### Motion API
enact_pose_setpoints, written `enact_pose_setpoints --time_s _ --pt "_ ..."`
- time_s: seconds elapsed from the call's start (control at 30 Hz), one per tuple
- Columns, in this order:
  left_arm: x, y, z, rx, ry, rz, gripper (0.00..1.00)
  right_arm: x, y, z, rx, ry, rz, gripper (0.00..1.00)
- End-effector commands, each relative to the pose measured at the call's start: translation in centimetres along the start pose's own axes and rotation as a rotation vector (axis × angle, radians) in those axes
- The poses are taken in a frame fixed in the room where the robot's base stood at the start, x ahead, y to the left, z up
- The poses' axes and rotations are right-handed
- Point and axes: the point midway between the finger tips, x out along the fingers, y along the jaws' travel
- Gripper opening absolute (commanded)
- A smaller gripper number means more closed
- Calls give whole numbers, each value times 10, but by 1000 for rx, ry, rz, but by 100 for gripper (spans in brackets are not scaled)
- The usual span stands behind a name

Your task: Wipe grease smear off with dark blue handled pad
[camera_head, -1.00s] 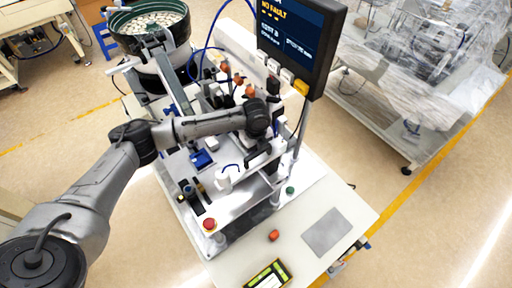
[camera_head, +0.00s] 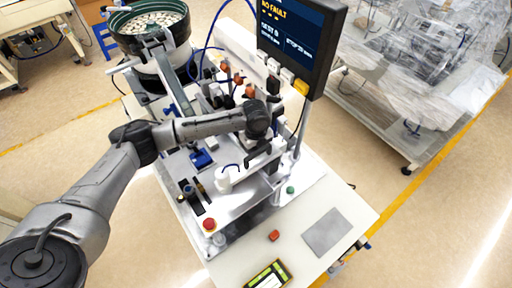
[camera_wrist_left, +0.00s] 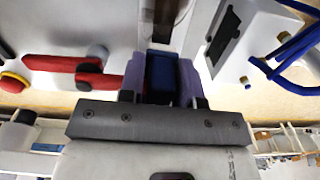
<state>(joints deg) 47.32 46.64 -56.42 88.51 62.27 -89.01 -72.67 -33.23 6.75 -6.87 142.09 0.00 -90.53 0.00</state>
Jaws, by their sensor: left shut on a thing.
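My left gripper (camera_wrist_left: 161,82) is shut on the dark blue handle of the pad (camera_wrist_left: 160,75), which sits between its two purple-grey fingertips in the left wrist view. The pad's wiping face is hidden. A dark brownish patch (camera_wrist_left: 167,12) shows just beyond the fingertips, but I cannot tell whether it is the grease smear or a machine part. In the head view my left arm reaches over the feeder station, and its gripper is not clear there. My right gripper is not in view.
The station (camera_head: 240,215) carries crowded fixtures, a red button (camera_head: 209,224) and a blue block (camera_head: 201,158). A monitor (camera_head: 300,40) stands beside my wrist. A green-rimmed bowl feeder (camera_head: 150,22) is at the back. The front bench around the grey mat (camera_head: 327,232) is mostly clear.

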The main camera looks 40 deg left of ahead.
Motion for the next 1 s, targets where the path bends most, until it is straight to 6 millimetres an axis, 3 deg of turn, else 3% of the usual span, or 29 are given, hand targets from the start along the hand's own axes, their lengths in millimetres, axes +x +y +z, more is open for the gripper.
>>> enact_pose_setpoints --time_s 1.0 --pt "14 0 4 -1 0 0 12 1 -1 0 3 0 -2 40"
